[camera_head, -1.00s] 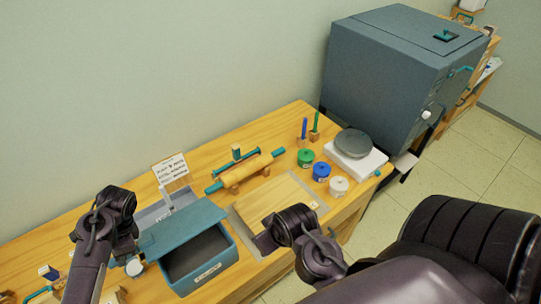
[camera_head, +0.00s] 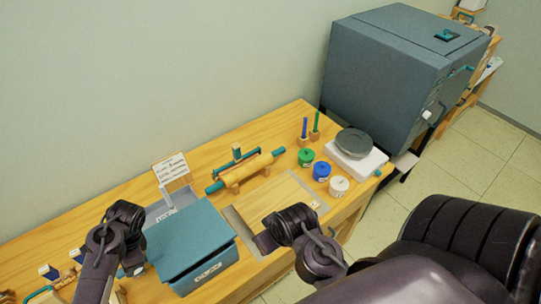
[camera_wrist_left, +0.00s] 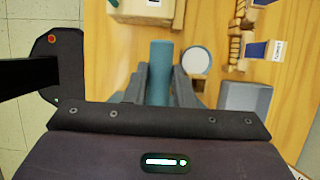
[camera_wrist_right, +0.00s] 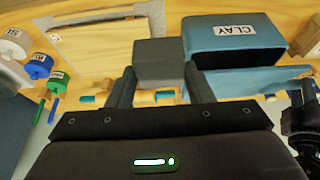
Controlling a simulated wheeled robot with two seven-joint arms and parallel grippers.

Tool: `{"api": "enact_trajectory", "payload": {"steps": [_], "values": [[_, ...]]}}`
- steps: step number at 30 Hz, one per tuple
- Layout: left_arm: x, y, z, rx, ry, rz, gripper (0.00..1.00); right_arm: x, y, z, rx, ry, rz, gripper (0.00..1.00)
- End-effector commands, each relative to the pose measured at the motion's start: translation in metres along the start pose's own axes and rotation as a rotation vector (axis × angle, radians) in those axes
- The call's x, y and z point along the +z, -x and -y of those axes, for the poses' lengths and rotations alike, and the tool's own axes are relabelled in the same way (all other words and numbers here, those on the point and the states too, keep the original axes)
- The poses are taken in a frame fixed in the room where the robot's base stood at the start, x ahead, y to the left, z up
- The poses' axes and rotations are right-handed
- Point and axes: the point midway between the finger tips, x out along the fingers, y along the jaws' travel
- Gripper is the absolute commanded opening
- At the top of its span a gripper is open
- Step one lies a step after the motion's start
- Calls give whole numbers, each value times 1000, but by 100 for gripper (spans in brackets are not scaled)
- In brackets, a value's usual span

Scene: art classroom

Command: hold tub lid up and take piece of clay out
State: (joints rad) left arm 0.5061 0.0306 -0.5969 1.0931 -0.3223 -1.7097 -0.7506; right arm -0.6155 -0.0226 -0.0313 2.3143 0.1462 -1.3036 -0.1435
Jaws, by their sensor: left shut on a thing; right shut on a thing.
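The teal clay tub (camera_head: 213,275) stands on the table with its lid (camera_head: 195,238) lying low over its top; its inside is hidden in the head view. My left gripper (camera_wrist_left: 160,92) is at the tub's left side, shut on a teal bar (camera_wrist_left: 160,60), seemingly part of the lid. My right gripper (camera_wrist_right: 158,85) is shut on a grey block of clay (camera_wrist_right: 158,60), held outside the tub, to its right. The tub's "CLAY" label (camera_wrist_right: 236,31) shows beside the block in the right wrist view.
A wooden board (camera_head: 275,200) lies right of the tub, with a rolling pin (camera_head: 245,172) behind it. Green, blue and white jars (camera_head: 338,186) stand further right. A sign (camera_head: 170,168) stands behind the tub. A round white item (camera_wrist_left: 196,60) lies near my left gripper.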

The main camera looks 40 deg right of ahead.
Motion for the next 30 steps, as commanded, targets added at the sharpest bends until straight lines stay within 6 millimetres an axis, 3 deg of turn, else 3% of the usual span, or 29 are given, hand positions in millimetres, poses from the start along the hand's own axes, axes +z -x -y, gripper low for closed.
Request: {"api": "enact_trajectory", "payload": {"steps": [28,29,30], "values": [[-14,-26,-5,-6,-2,-7,0,3,-8,0,0,0,-1,20],[-14,-26,-5,-5,-2,-7,26,3,-8,0,0,0,-1,20],[-14,-26,-6,-5,-2,-6,32,3,-8,0,0,0,-1,20]]}}
